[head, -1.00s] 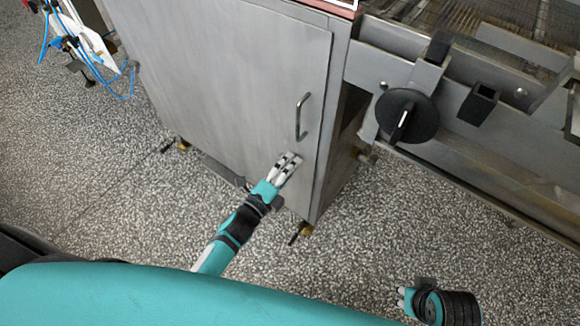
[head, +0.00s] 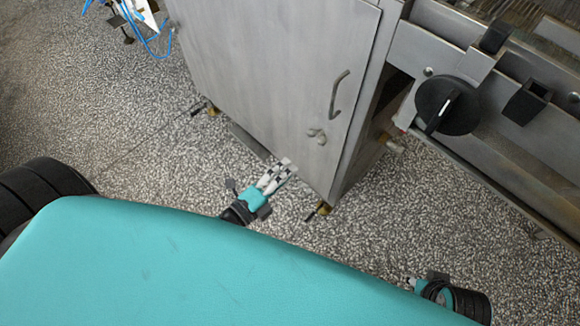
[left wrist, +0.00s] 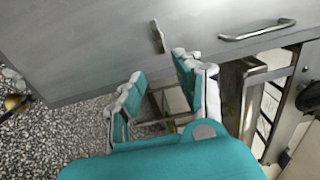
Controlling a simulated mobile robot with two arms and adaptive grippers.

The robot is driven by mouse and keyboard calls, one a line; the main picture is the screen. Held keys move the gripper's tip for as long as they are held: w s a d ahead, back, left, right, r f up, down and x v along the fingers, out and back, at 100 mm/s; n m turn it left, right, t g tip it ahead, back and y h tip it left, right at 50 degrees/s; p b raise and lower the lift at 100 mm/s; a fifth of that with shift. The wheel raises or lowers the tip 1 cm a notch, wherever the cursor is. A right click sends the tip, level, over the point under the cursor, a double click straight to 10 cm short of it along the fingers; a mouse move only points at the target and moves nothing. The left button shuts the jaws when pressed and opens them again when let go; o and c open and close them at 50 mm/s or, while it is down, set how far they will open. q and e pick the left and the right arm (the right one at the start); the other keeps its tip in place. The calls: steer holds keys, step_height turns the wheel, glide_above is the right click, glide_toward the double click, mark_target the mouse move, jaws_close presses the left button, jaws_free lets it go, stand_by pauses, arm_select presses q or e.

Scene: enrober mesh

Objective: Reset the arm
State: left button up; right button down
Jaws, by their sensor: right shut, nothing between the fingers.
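My left gripper (head: 277,175) is in front of the lower part of a grey metal cabinet door (head: 280,70), in the head view. In the left wrist view its two teal-and-white fingers (left wrist: 160,88) stand apart with nothing between them.
A metal conveyor machine with a black round knob (head: 448,105) and a square black socket (head: 527,102) stands at the upper right. Blue hoses (head: 155,42) hang at the upper left. Speckled floor (head: 130,130) is clear at the left.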

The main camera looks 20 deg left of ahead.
stand_by(0.4)
